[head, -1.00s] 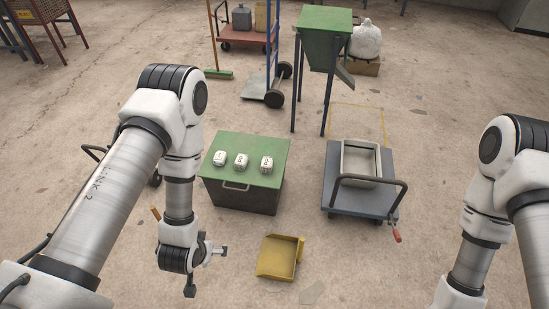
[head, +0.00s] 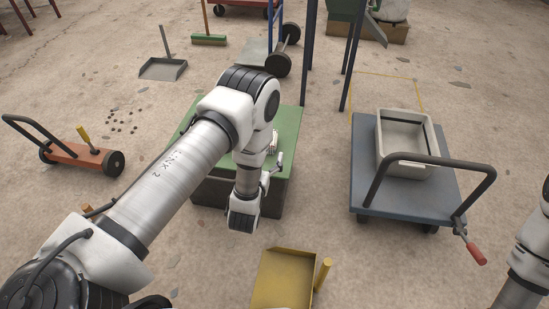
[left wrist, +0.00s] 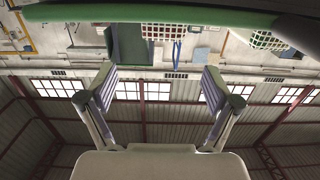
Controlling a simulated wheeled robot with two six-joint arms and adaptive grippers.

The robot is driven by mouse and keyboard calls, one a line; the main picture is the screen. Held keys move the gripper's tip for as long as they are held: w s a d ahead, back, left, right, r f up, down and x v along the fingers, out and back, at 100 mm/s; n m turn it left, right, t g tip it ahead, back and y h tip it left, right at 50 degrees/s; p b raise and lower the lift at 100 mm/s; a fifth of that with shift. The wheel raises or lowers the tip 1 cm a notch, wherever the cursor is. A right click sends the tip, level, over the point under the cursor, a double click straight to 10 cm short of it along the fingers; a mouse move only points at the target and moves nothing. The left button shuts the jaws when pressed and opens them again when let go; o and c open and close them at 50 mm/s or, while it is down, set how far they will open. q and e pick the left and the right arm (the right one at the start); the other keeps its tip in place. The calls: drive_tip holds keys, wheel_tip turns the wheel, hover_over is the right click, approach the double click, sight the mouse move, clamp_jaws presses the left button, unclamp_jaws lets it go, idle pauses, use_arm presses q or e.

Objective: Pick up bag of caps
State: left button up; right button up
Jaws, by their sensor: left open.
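Small white bags stand on the green-topped chest (head: 287,135). In the head view my left arm covers most of the top, and one white bag (head: 272,143) shows beside the arm. The left wrist view is upside down and shows two white mesh bags (left wrist: 162,31) (left wrist: 268,40) against the green top (left wrist: 150,15). My left gripper (head: 273,172) is at the chest's front edge, low and close to the bags. In the left wrist view it is open and empty (left wrist: 158,88), with the bags beyond its fingertips. My right gripper is out of view.
A blue-grey cart (head: 435,195) with a grey bin (head: 412,166) stands to the right. A yellow scoop (head: 283,280) lies on the floor in front. A red trolley (head: 78,160) and a grey dustpan (head: 163,69) are at left. Floor between chest and cart is clear.

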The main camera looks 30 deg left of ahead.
use_arm(q)
drive_tip(key=shift+s+f, duration=0.1)
drive_tip(key=shift+f, duration=0.55)
drive_tip(key=b+x, duration=0.1)
drive_tip(key=x, duration=0.1)
drive_tip(key=b+x, duration=0.3)
drive_tip(key=x, duration=0.2)
drive_tip(key=shift+a+f+b, duration=0.25)
drive_tip(key=shift+b, duration=0.05)
drive_tip(key=shift+w+r, duration=0.1)
drive_tip(key=shift+w, duration=0.25)
drive_tip(key=shift+r, duration=0.15)
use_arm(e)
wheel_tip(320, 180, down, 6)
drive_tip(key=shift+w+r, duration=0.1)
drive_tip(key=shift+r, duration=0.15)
use_arm(q)
drive_tip(key=c, duration=1.3)
